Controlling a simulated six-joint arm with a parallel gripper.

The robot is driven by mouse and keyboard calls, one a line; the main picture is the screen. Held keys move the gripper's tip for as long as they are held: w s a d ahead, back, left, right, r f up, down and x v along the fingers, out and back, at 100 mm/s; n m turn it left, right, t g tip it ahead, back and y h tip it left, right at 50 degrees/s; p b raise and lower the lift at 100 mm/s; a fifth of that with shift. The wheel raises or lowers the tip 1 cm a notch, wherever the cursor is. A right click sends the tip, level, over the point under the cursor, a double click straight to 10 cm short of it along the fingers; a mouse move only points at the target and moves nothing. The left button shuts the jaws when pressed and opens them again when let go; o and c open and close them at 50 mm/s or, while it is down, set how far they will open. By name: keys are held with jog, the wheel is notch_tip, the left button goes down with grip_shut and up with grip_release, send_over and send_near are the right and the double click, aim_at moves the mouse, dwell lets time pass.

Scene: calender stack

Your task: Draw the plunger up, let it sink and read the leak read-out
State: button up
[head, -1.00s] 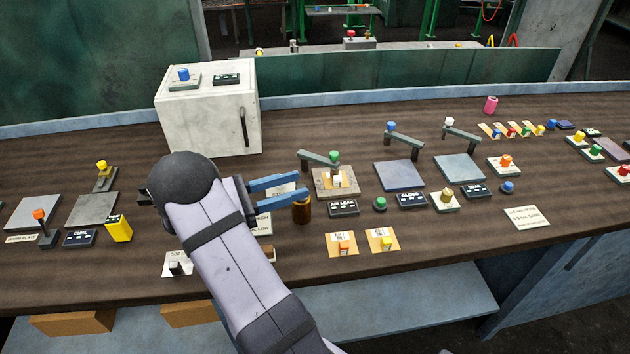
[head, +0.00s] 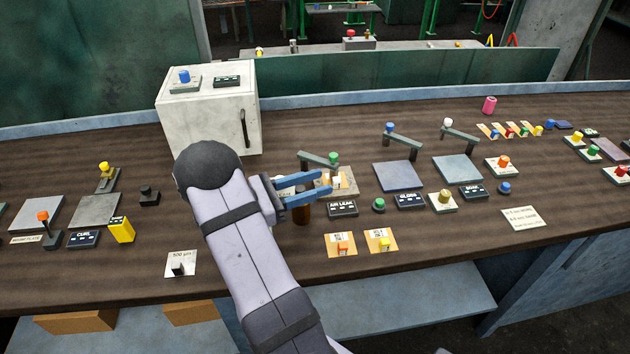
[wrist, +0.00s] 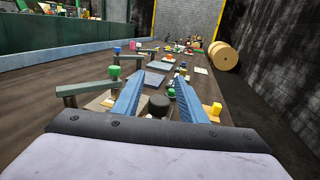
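The AIR LEAK read-out (head: 342,208) is a small black panel on the bench; I cannot read its value. Behind it is a station plate (head: 350,186) with a pale card and small block. A grey lever with a green knob (head: 333,158) reaches over it; the knob also shows in the wrist view (wrist: 115,71). My gripper (head: 329,182) is open, its blue fingers reaching over the station's left side. In the wrist view, a round black top (wrist: 158,106) shows between the fingers (wrist: 160,78). I cannot tell which part is the plunger.
A white cabinet (head: 208,120) stands behind my arm. Right of the station are a green button (head: 379,204), the GLOSS panel (head: 411,201) and two more lever stations. Two orange cards with small blocks (head: 342,247) lie in front. The bench's front right is mostly clear.

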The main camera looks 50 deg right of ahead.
jog(key=shift+s+d, duration=0.1)
jog(key=shift+d, duration=0.05)
jog(key=shift+c, duration=0.3)
grip_shut()
notch_tip(320, 180, up, 6)
jog(key=p, duration=0.4)
jog(key=shift+r, duration=0.1)
